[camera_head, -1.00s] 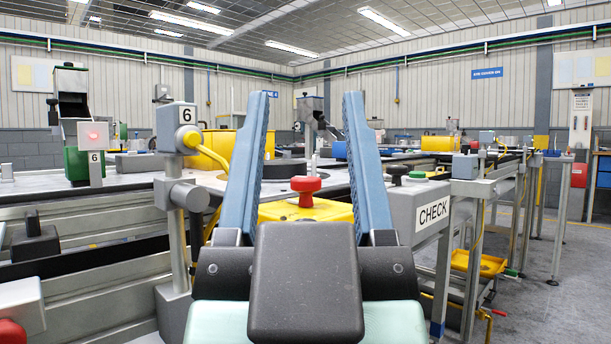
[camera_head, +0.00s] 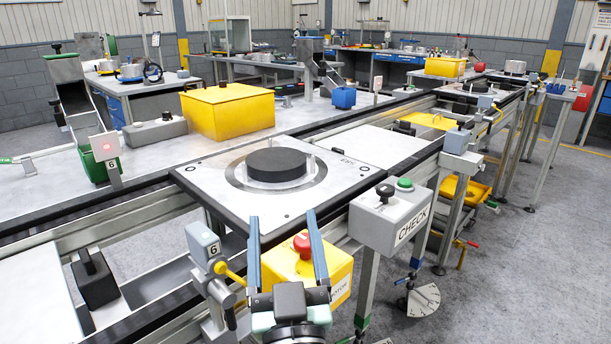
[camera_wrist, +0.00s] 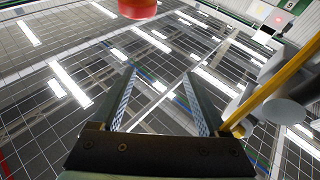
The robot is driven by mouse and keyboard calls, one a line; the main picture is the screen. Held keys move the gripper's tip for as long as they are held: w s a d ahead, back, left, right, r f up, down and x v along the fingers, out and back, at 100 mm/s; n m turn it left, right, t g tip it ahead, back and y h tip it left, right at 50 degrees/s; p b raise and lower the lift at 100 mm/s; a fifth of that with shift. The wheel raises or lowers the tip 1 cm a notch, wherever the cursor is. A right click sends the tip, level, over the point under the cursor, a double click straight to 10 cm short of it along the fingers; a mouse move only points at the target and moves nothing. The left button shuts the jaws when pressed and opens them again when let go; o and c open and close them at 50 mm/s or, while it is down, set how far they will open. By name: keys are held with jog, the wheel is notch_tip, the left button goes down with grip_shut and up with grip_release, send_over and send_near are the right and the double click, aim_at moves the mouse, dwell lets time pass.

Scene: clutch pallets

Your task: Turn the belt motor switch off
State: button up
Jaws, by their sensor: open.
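The yellow motor box (camera_head: 341,271), its label partly hidden and ending in "OTOR", stands in front of the belt line. A red knob (camera_head: 302,246) sits on its top. My gripper (camera_head: 283,217) is open and empty, its two blue fingers pointing up. In the head view the fingers overlap the box, with the red knob showing between them near the right finger. I cannot tell the depth gap between them. In the wrist view the open fingers (camera_wrist: 159,73) point toward the ceiling. The red knob (camera_wrist: 138,8) shows at the top edge, apart from the fingers.
A grey CHECK box (camera_head: 391,219) with black and green buttons stands right of the motor box. A grey post head marked 6 (camera_head: 203,241) with a yellow arm stands close on the left. Behind is a white pallet (camera_head: 215,180) with a black disc.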

aim_at(305, 234)
jog(key=g+p, duration=0.1)
jog(key=p, duration=0.4)
jog(key=shift+d+m+h, duration=0.2)
jog(key=shift+m+h, duration=0.1)
jog(key=s+d+f+m+g+h+p, duration=0.25)
jog(key=s+f+p, duration=0.3)
jog(key=p, duration=0.75)
jog(key=shift+n+g, duration=0.25)
jog(key=shift+n, duration=0.2)
jog(key=w, duration=1.4)
jog(key=shift+a+f, duration=0.1)
grip_shut()
